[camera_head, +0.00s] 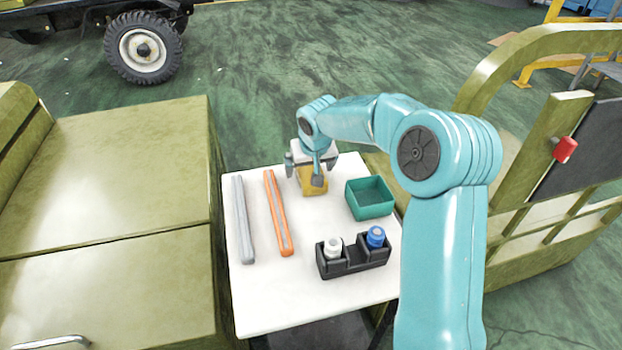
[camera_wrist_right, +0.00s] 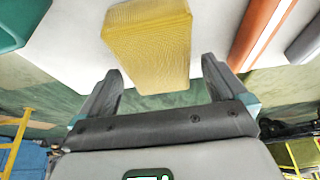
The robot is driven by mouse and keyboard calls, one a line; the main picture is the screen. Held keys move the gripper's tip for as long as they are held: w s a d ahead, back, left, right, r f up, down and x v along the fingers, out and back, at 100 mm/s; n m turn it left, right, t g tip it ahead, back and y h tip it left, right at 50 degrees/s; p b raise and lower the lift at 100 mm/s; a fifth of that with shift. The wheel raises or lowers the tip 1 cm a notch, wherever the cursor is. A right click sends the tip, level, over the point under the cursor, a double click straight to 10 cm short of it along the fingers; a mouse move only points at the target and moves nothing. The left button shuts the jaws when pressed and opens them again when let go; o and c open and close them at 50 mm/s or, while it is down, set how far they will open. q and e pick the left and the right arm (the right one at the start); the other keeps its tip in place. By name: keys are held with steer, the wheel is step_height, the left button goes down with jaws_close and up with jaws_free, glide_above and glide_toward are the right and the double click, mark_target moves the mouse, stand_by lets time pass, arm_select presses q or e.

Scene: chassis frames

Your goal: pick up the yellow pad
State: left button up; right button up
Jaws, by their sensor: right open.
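The yellow pad (camera_head: 313,181) lies on the white table near its far edge, partly hidden behind my right gripper. It is a textured yellow block, and in the right wrist view the pad (camera_wrist_right: 150,45) fills the upper middle. My right gripper (camera_head: 308,172) is above and at the pad in the head view. In the right wrist view its two fingers (camera_wrist_right: 160,85) are spread apart, with the near end of the pad between and just beyond their tips. Nothing is held. My left gripper is not in view.
On the white table (camera_head: 270,300) are a grey bar (camera_head: 243,220), an orange bar (camera_head: 278,213), a teal open box (camera_head: 370,198) and a black holder (camera_head: 353,259) with a white-capped and a blue-capped bottle. Olive vehicle bodies flank the table on both sides. The table's front left is clear.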

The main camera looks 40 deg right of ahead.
steer(key=shift+w+d+f, duration=0.1)
steer(key=shift+w+f, duration=0.15)
steer(key=shift+f, duration=0.3)
steer(key=shift+s+r, duration=0.1)
steer(key=shift+r, duration=0.05)
steer(key=c, duration=1.1)
steer(key=shift+o, duration=0.2)
step_height(320, 180, up, 20)
steer(key=p, duration=0.5)
steer(key=shift+p, duration=0.35)
